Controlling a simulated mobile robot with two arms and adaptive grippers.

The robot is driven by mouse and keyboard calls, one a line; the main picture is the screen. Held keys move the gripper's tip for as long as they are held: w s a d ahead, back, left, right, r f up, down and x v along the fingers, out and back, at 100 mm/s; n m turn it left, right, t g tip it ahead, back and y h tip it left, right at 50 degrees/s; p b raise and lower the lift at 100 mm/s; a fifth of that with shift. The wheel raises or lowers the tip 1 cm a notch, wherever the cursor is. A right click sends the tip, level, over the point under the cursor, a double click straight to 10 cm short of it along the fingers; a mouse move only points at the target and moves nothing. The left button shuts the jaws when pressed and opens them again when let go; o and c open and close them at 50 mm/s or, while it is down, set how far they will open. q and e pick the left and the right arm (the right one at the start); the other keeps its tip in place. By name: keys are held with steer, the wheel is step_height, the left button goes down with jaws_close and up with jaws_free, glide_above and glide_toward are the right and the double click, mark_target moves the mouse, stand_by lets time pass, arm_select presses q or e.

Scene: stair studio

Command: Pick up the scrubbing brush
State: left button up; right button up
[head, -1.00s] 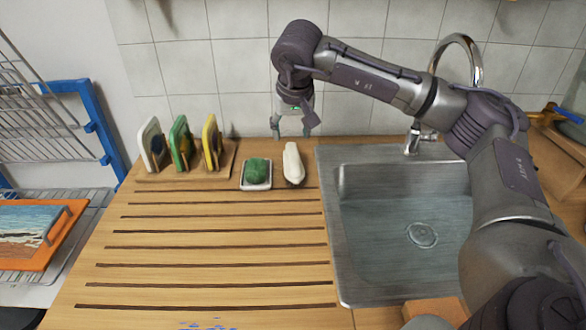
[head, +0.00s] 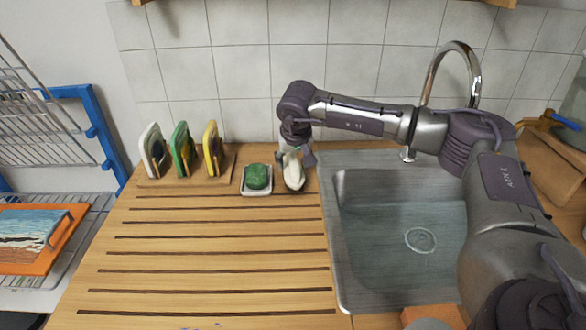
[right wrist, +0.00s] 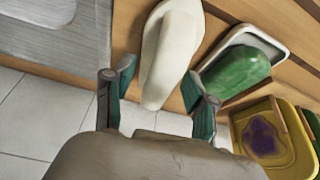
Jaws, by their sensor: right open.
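The scrubbing brush seems to be the pale cream, elongated object (head: 293,172) on the wooden counter, between the green sponge dish and the sink; its bristles do not show. My right gripper (head: 292,160) is lowered at its far end. In the right wrist view the brush (right wrist: 171,50) lies between the two open fingers of the right gripper (right wrist: 158,98), with a gap on each side. The gripper holds nothing. My left gripper is not in view.
A green sponge (head: 257,176) sits in a white dish (head: 256,193) close left of the brush. A rack with several boards (head: 182,150) stands further left. The steel sink (head: 345,250) is to the right. The tiled wall (head: 240,70) is close behind.

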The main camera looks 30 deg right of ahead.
mark_target(292, 155)
jaws_close()
steer(key=shift+r, duration=0.1)
steer(key=shift+r, duration=0.5)
step_height(292, 155, up, 2)
steer(key=shift+r+b, duration=0.25)
steer(key=shift+b, duration=0.05)
steer(key=s+d+r+b, duration=0.1)
steer(key=s+d+r, duration=0.6)
steer(key=d, duration=0.2)
steer(key=shift+d+r, duration=0.2)
steer(key=shift+d, duration=0.05)
